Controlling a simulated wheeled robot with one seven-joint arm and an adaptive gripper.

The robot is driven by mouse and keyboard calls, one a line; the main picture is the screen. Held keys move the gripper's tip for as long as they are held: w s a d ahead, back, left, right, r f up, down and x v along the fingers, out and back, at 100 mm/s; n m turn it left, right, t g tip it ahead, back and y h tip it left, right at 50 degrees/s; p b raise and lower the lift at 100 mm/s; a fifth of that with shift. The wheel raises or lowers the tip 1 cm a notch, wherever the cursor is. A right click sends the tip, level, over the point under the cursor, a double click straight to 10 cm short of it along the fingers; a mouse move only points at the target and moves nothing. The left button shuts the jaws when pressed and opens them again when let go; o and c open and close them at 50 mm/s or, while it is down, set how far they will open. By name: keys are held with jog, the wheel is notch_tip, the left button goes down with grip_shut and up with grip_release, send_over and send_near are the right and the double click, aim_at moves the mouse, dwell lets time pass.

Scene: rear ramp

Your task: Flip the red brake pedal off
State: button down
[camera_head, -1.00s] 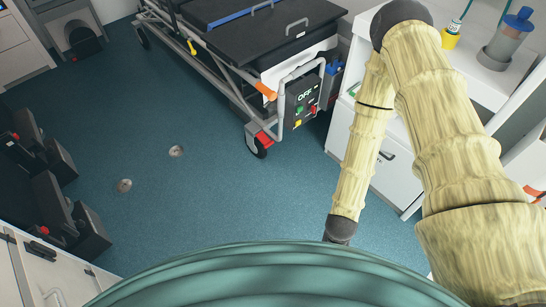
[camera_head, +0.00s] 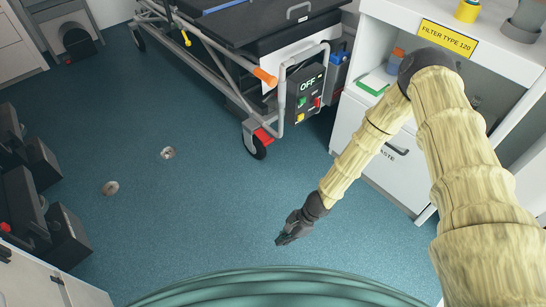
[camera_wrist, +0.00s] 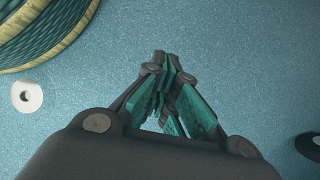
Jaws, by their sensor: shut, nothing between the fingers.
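The red brake pedal (camera_head: 263,134) is a small red part above the caster wheel at the near corner of the stretcher (camera_head: 262,80) in the head view. My gripper (camera_head: 281,241) is low over the blue floor, nearer to me than the pedal and well apart from it. In the wrist view my gripper (camera_wrist: 163,62) has its fingertips together, with nothing between them and only floor beneath. The pedal cannot be made out in the wrist view.
A control box reading OFF (camera_head: 306,95) hangs by a grey rail near the pedal. A white cabinet (camera_head: 375,145) stands to the right. Dark floor brackets (camera_head: 40,215) line the left. The floor (camera_head: 210,200) between is mostly clear.

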aim_at(264, 137)
jog(key=w+a+f+m+t+y+b, duration=0.3)
jog(key=w+f+m+b, duration=0.15)
jog(key=w, duration=0.65)
jog(key=w+d+m+t+b, duration=0.2)
jog(key=w+m+t+b, duration=0.1)
jog(key=w, duration=0.6)
jog(key=w+d+f+m+t+b, duration=0.1)
jog(key=w+d+m+t+b, duration=0.2)
jog(key=w, duration=0.7)
jog(key=w+d+m+t+b, duration=0.2)
jog(key=w+b, duration=0.4)
jog(key=w, duration=0.3)
jog(key=m+t, duration=0.1)
jog(key=t, duration=0.1)
jog(key=shift+w+d+f+t, duration=0.25)
jog(key=shift+w+d+t, duration=0.05)
jog(key=shift+w, duration=0.05)
jog(key=shift+a+f+b, duration=0.1)
jog(key=shift+b, duration=0.25)
jog(key=b+x, duration=0.6)
jog(key=x, duration=0.4)
jog(key=shift+s+r+b, duration=0.15)
jog(key=shift+r+b, duration=0.65)
jog(key=shift+r, duration=1.35)
